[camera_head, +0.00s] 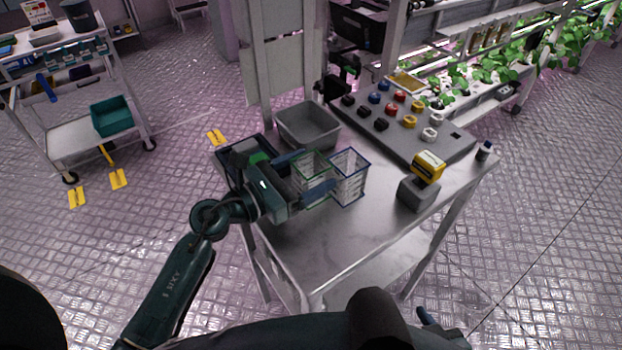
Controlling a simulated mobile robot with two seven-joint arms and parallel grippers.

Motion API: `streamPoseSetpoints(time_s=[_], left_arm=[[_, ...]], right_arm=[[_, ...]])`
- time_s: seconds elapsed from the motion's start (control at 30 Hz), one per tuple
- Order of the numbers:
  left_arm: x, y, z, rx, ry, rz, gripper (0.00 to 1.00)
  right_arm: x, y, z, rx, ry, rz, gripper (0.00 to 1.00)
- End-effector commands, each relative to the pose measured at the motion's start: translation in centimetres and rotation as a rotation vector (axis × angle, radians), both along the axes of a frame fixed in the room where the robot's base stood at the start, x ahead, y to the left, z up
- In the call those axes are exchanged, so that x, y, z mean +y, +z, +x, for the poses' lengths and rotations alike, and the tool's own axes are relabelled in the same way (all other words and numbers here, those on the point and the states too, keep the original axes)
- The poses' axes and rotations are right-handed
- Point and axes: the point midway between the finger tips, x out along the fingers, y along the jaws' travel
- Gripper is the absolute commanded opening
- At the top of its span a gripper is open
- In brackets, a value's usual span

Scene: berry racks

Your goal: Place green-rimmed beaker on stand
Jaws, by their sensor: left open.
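The green-rimmed beaker (312,163) is a clear, square-sided vessel on the metal table, and it looks upright. My left gripper (306,174) reaches it from the left. Its jaws are open, with one finger on the far side of the beaker and one on the near side; I cannot tell whether either touches it. A similar blue-rimmed beaker (349,178) stands just to the right, close to the fingertips. A small grey block (417,195) at the right carries a yellow box; I cannot tell whether this is the stand. My right gripper is not in view.
A grey bin (308,127) stands behind the beakers. A dark tray (228,160) with a green item lies behind my left wrist. A sloped grey board (450,147) with several coloured knobs fills the back right. The table's front middle (345,245) is clear.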

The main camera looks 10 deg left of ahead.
Motion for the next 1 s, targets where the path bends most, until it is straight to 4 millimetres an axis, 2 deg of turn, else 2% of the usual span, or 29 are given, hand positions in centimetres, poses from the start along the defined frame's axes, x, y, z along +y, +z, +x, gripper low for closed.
streamPoseSetpoints(time_s=[0.03,0.67,0.87,1.0], left_arm=[[0.0,0.0,0.0,0.000,0.000,0.000,0.75],[0.0,0.0,0.0,0.000,0.000,-0.001,0.25],[0.0,0.1,0.0,-0.001,0.000,-0.001,0.25],[0.1,1.0,0.0,-0.002,0.000,-0.001,0.25]], right_arm=[[0.1,0.0,0.0,0.000,-0.002,0.003,0.36],[0.4,0.1,0.0,0.001,0.000,0.009,0.36],[0.3,0.1,-0.1,0.001,0.003,0.006,0.36],[0.3,0.4,-0.1,0.001,0.004,0.005,0.36]])
